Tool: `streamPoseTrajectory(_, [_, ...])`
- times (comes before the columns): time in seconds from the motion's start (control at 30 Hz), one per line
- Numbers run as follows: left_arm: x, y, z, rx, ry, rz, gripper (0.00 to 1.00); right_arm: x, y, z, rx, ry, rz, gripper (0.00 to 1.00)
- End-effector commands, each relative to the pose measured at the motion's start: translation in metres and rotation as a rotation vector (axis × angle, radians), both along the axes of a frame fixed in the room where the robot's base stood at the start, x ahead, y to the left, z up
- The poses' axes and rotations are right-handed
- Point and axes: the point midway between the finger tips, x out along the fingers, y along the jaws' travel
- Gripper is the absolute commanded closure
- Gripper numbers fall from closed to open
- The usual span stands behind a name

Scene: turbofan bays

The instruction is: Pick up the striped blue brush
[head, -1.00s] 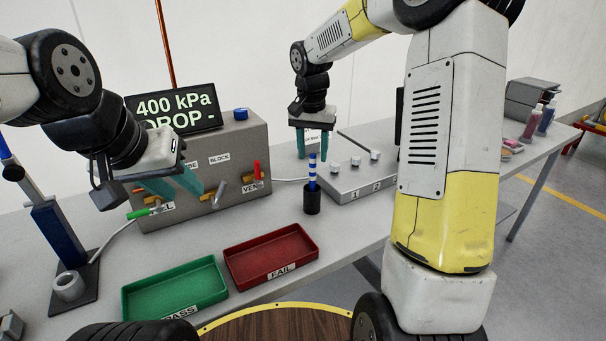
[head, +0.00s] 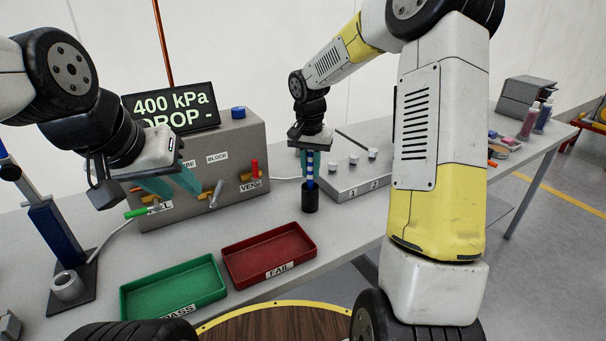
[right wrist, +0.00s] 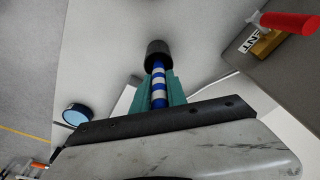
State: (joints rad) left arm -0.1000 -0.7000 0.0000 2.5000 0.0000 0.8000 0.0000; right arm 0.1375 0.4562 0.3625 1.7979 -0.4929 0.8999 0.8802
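The striped blue and white brush (head: 310,182) stands upright in a small black cup (head: 310,202) on the bench. My right gripper (head: 310,166) is above the cup, pointing down, with its teal fingers around the upper brush. In the right wrist view the striped brush (right wrist: 158,88) lies between the two fingers, which look closed against its sides. Its lower end goes into the black cup (right wrist: 157,52). My left gripper (head: 172,186) is open and empty in front of the grey test box.
The grey test box (head: 225,150) with valve handles stands left of the cup. A red FAIL tray (head: 240,275) and a green PASS tray (head: 140,303) lie in front. A grey numbered panel (head: 350,182) with knobs is close on the right.

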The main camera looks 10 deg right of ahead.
Motion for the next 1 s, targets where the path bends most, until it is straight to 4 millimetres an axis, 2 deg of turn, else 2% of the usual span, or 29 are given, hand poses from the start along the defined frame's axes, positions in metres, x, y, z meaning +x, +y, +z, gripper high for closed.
streamPoseTrajectory(0.37, [0.0,0.0,0.0,0.0,0.0,0.0,0.64,0.001,0.0,0.006,0.0,-0.002,0.0,1.0])
streamPoseTrajectory(0.47, [0.0,0.0,0.0,0.0,0.0,0.0,0.64,0.001,0.0,0.019,-0.001,-0.004,-0.001,1.0])
streamPoseTrajectory(0.8, [0.0,0.0,0.0,0.0,0.0,0.0,0.64,0.001,0.0,0.085,0.0,-0.003,-0.001,1.0])
streamPoseTrajectory(1.0, [0.0,0.0,0.0,0.0,0.0,0.0,0.64,0.0,0.0,0.1,0.0,-0.001,0.0,1.0])
